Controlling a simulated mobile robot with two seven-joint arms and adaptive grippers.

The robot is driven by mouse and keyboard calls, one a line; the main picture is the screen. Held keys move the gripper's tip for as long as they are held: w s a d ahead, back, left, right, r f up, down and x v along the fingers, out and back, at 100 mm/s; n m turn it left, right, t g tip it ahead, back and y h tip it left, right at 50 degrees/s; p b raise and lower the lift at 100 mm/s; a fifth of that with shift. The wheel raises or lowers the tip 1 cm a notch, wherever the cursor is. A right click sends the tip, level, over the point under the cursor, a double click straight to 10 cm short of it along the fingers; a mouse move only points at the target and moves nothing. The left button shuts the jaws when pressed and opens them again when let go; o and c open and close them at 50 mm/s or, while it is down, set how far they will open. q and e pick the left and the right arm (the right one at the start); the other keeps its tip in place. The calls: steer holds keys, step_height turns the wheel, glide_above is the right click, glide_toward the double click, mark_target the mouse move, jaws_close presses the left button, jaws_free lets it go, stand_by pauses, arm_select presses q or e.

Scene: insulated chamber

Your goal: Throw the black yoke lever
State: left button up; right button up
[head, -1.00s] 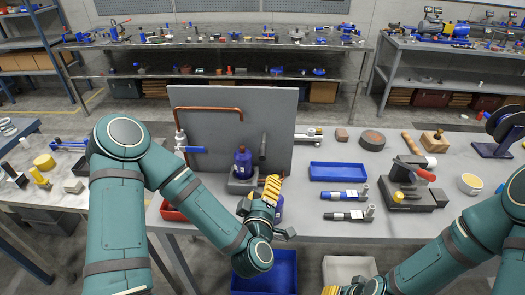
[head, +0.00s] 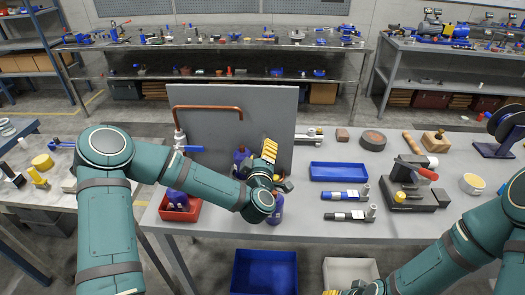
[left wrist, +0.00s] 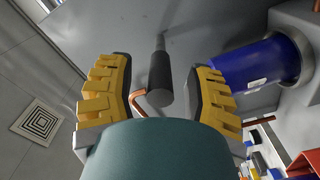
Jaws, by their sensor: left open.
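The black yoke lever (left wrist: 160,72) shows in the left wrist view as a dark cylindrical grip on a thinner grey rod, standing out from the grey panel (head: 215,108). My left gripper (left wrist: 165,92) is open, with one yellow-padded finger on each side of the lever's grip. Gaps show between the grip and both fingers. In the head view my left gripper (head: 269,152) is in front of the panel and hides the lever. Only a yellow bit of my right gripper (head: 331,292) shows at the bottom edge.
A blue bottle-like part (head: 240,155) stands left of my left gripper; it is close beside one finger in the wrist view (left wrist: 262,66). A copper pipe (head: 208,108) and blue-handled valve (head: 188,148) are on the panel. A blue tray (head: 338,172) lies to the right.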

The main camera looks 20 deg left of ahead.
arm_select(q)
steer(key=shift+w+a, duration=0.15)
steer(key=shift+w, duration=0.35)
jaws_close()
steer(key=shift+a, duration=0.1)
